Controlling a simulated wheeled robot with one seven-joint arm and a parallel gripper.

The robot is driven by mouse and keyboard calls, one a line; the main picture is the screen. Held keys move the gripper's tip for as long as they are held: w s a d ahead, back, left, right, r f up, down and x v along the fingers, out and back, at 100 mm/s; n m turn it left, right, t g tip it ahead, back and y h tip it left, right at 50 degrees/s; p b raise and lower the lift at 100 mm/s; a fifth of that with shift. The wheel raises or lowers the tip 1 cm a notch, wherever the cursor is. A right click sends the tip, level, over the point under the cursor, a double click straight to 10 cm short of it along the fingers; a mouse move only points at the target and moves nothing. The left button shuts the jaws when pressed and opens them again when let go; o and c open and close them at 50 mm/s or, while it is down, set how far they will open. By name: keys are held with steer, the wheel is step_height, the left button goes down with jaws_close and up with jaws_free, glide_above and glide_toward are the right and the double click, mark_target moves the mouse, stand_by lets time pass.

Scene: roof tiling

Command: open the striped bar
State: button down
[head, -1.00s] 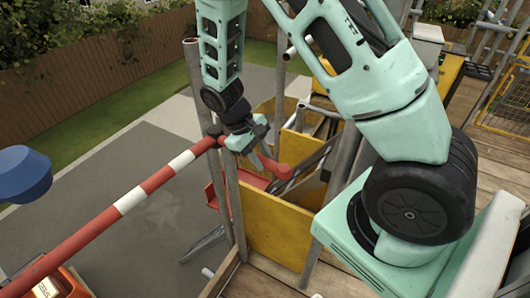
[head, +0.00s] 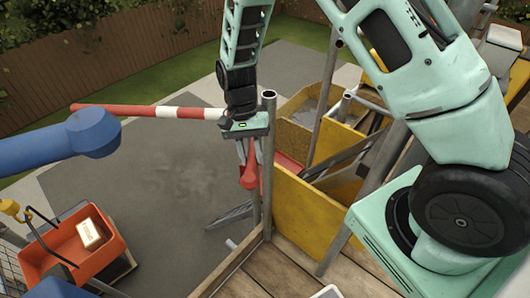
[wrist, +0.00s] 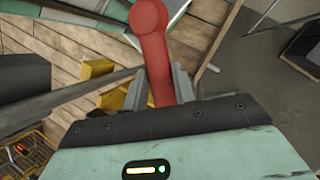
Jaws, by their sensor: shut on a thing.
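The red-and-white striped bar (head: 170,112) reaches left from beside a grey post, over the grey paving in the head view. Its red handle (head: 250,178) is on the near side of the post, with its rounded end toward me. My gripper (head: 250,152) points down and is shut on this handle. In the wrist view the red handle (wrist: 152,50) stands between my two fingers (wrist: 160,88), its knob beyond the tips. The pivot of the bar is mostly hidden behind my gripper.
An upright grey post (head: 268,160) stands just right of my gripper. Yellow panels (head: 318,222) stand to the right. A blue rounded part (head: 75,135) juts in from the left. An orange crate (head: 75,235) holds a white box. The paving (head: 170,170) is open.

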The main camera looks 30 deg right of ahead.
steer(key=shift+w+a+m, duration=0.6)
steer(key=shift+w+a, duration=0.1)
steer(key=shift+a, duration=0.05)
steer(key=c, duration=1.1)
jaws_free()
steer(key=b+v, duration=0.1)
steer(key=v, duration=0.4)
steer(key=b+v, duration=0.1)
steer(key=v, duration=0.5)
steer(key=b+v, duration=0.2)
steer(key=v, duration=0.4)
steer(key=shift+s+d+r, duration=0.1)
steer(key=shift+d+r, duration=0.15)
steer(key=shift+d, duration=0.2)
steer(key=shift+a, duration=0.1)
